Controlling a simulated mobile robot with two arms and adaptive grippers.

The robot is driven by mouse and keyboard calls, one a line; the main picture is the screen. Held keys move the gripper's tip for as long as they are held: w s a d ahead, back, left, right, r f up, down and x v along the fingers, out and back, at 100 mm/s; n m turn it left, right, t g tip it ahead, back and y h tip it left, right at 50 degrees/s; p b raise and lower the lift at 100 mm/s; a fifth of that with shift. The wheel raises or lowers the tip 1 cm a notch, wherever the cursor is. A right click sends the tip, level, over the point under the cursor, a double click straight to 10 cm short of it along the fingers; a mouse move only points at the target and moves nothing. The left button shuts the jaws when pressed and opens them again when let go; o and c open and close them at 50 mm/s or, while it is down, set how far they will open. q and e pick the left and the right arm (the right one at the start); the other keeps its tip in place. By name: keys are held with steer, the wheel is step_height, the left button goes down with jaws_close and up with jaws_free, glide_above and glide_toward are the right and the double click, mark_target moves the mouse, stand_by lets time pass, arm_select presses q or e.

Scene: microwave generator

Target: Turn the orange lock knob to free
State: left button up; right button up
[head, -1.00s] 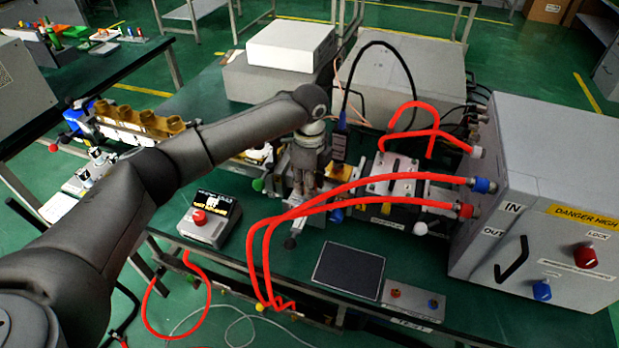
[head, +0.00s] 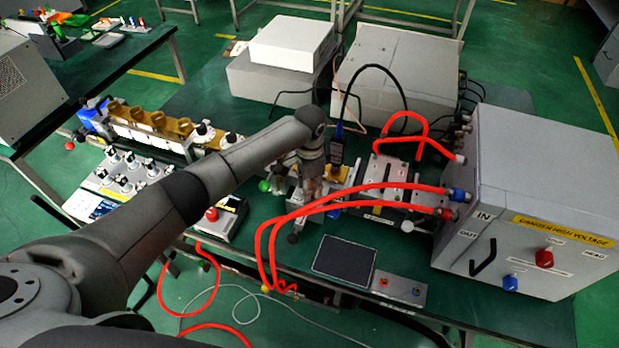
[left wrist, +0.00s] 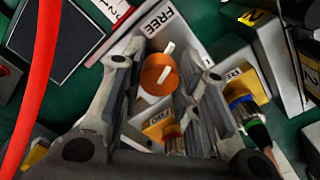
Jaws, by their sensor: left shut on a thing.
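The orange lock knob (left wrist: 157,76) sits between the fingers of my left gripper (left wrist: 160,80) in the left wrist view. The fingers are closed on the knob's two sides. A white mark on the knob and a white mark just beyond it point up the picture, roughly toward the white FREE label (left wrist: 162,22). In the head view my left gripper (head: 310,188) points down over the equipment at the middle of the table, and the knob is hidden beneath it. My right gripper is in neither view.
Red hoses (head: 375,192) run close in front of the gripper to a grey generator cabinet (head: 540,150) on the right. A black pad (head: 343,258) lies in front. A small box with a red button (head: 211,214) stands left. A black cable (head: 375,68) loops behind.

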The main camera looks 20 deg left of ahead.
arm_select(q)
steer(key=shift+r+n+p, duration=0.1)
steer(key=shift+n+p, duration=0.35)
steer(key=shift+n, duration=0.25)
steer(key=o, duration=1)
steer(key=shift+r, duration=0.25)
step_height(320, 180, up, 11)
steer(key=shift+r, duration=0.2)
